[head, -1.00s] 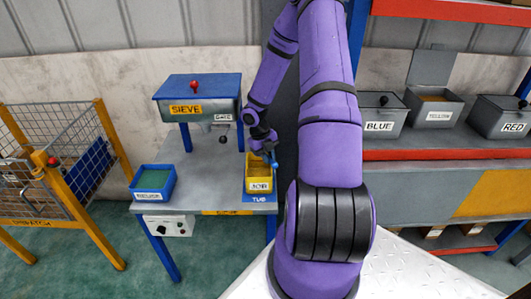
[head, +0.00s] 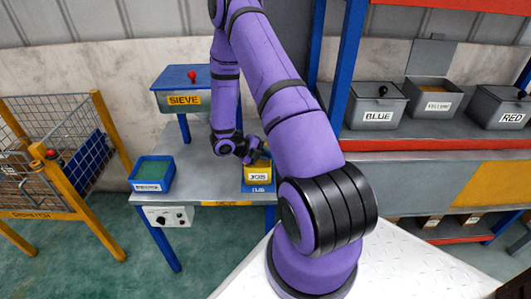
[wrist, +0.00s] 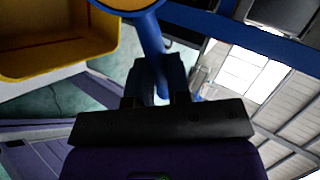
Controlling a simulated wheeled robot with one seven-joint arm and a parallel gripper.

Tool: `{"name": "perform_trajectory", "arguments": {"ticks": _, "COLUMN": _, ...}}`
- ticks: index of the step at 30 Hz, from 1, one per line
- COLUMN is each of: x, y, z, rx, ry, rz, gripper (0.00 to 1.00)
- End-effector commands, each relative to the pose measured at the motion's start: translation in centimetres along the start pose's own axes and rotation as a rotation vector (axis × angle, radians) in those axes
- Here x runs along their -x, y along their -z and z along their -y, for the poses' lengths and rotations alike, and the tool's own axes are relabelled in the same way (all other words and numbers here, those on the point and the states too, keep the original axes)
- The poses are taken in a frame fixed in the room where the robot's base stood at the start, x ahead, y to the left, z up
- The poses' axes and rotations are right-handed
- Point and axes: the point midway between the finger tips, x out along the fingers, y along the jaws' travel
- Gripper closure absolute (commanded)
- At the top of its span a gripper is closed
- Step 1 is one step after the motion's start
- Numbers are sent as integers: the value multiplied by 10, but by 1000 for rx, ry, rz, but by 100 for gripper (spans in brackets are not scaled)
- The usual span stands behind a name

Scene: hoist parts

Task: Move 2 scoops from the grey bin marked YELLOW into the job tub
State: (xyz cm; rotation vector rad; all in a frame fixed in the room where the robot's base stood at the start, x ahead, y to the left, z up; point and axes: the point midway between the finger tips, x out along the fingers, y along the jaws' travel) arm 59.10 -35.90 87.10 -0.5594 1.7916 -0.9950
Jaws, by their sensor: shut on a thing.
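My gripper (head: 262,154) is at the yellow job tub (head: 258,174) on the grey bench, at its back edge in the head view. In the wrist view my gripper (wrist: 160,85) is shut on the handle of a blue scoop (wrist: 152,45). The scoop's bowl is cut off at the top edge and shows an orange-yellow patch; I cannot tell how full it is. The tub (wrist: 60,60) is beside the scoop at upper left in that view. The grey bin marked YELLOW (head: 434,106) stands open on the shelf with orange-brown material inside.
Closed grey bins marked BLUE (head: 376,121) and RED (head: 508,119) flank the YELLOW bin. The blue sieve box (head: 181,82) stands over the bench. A blue tray (head: 152,186) with green contents is at the bench's left. A wire dispatch cage (head: 50,170) stands at far left.

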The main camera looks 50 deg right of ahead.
Motion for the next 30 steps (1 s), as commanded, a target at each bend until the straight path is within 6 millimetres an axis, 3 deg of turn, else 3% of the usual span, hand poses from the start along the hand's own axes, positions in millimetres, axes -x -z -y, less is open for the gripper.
{"name": "perform_trajectory", "arguments": {"ticks": 15, "x": -2, "y": 0, "z": -7, "rx": 1, "ry": 354, "rz": 9, "gripper": 100}}
{"name": "perform_trajectory", "arguments": {"ticks": 30, "x": -2, "y": 0, "z": -7, "rx": -1, "ry": 381, "rz": 8, "gripper": 100}}
